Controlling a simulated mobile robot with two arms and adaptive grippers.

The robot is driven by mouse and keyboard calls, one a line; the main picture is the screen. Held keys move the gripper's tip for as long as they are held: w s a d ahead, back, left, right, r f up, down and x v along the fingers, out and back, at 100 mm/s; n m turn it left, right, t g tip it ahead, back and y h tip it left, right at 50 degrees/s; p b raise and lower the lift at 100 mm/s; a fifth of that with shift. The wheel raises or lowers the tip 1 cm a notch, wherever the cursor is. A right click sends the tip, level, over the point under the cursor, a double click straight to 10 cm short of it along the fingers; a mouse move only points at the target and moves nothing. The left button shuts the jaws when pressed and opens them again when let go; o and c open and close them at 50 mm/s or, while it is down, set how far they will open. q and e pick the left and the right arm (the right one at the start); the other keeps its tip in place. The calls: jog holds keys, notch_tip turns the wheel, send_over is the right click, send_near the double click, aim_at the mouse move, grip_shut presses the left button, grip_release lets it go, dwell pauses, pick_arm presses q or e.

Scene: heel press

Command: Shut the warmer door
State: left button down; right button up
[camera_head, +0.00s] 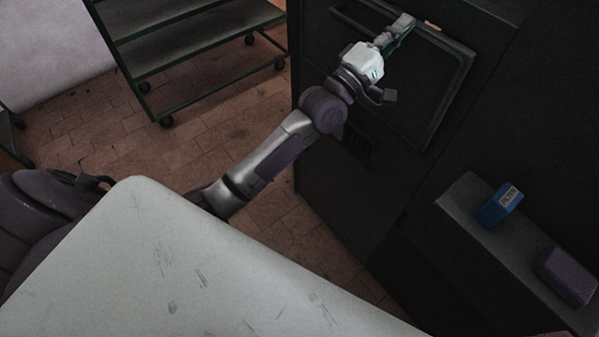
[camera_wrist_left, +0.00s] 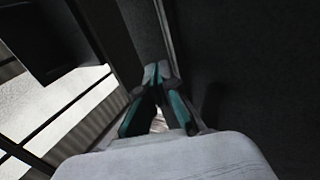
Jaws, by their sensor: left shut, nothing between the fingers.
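The warmer (camera_head: 335,200) is a tall dark cabinet at the upper middle of the head view. Its dark framed door (camera_head: 425,95) is on the upper front, partly hidden behind my left wrist and gripper. I cannot tell surely whether the door stands ajar. My left gripper (camera_head: 405,22) reaches to the door's upper part, its green-dark fingers shut and empty. In the left wrist view the fingertips (camera_wrist_left: 157,72) meet close to a long edge, with a dark panel (camera_wrist_left: 255,80) to the right. Whether they touch it is unclear. My right gripper is not in view.
A green shelf cart (camera_head: 190,45) stands on the brick floor at the upper left. A grey ledge (camera_head: 470,215) at right carries a blue box (camera_head: 500,205) and a purple block (camera_head: 566,277). A pale scuffed surface (camera_head: 180,260) fills the lower left. Floor between is clear.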

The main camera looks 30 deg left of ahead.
pick_arm(q)
jog(key=shift+w+d, duration=0.25)
jog(key=shift+w, duration=0.2)
jog(key=shift+w+r, duration=0.1)
jog(key=shift+r, duration=0.15)
jog(key=shift+w+d, duration=0.15)
jog(key=shift+w, duration=0.1)
jog(key=shift+f, duration=0.2)
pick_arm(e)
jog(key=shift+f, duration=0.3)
pick_arm(q)
jog(key=shift+s+f, duration=0.1)
